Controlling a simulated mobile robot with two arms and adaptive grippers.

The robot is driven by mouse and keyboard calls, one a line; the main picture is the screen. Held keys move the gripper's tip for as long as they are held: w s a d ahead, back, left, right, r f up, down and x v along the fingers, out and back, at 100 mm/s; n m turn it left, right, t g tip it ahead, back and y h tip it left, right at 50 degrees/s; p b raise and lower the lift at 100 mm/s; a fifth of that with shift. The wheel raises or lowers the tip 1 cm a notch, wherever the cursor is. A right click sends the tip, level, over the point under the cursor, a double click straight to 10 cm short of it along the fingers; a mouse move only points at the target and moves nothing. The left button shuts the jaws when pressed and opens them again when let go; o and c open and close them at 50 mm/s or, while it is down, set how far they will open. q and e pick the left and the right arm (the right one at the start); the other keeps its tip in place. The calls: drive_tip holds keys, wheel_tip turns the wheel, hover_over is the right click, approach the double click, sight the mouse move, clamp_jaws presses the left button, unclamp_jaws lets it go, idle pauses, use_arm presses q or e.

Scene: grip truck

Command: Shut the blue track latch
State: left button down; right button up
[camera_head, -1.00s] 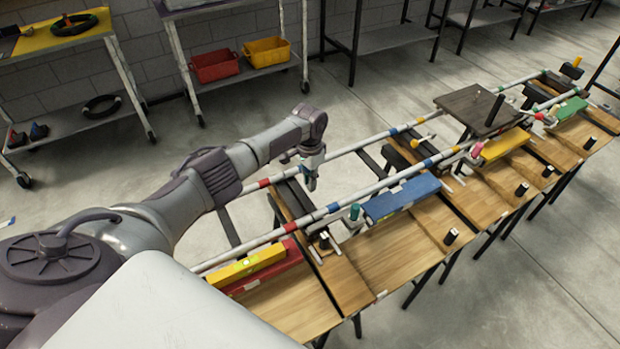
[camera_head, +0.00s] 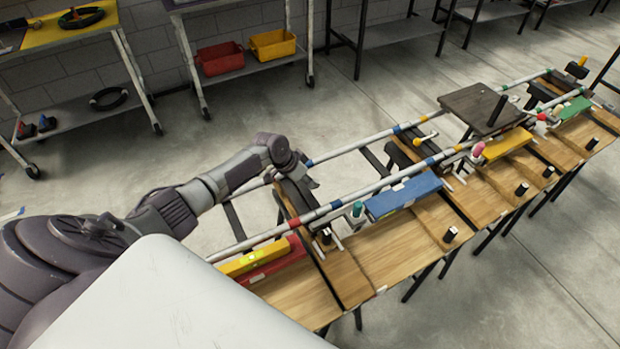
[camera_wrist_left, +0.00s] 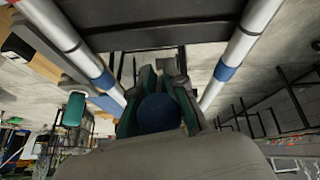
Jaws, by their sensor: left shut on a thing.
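In the left wrist view a round blue knob (camera_wrist_left: 158,114), which appears to be the blue track latch's handle, sits between the fingers of my left gripper (camera_wrist_left: 160,82). The fingers are shut on it. In the head view my left gripper (camera_head: 308,184) is low between the two rails, by the dark crosspiece with blue bands. The wrist hides most of it and the knob there. The blue bands (camera_wrist_left: 226,72) show on both rails in the left wrist view. How far the latch is turned cannot be told. My right gripper is not in view.
The near rail (camera_head: 385,182) and the far rail (camera_head: 350,147) run on either side of the gripper. A teal-topped handle (camera_head: 357,210) and a blue block (camera_head: 403,197) stand along the near rail. Yellow and red blocks (camera_head: 265,262) lie left.

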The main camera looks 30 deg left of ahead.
use_arm(q)
drive_tip(key=shift+s+a+f+t+h+b, duration=0.1)
drive_tip(key=shift+s+f+t+h+b, duration=0.1)
drive_tip(key=shift+t+h+b, duration=0.25)
idle(0.3)
drive_tip(key=c, duration=1.2)
unclamp_jaws()
drive_tip(key=v, duration=1.2)
drive_tip(key=shift+c, duration=0.2)
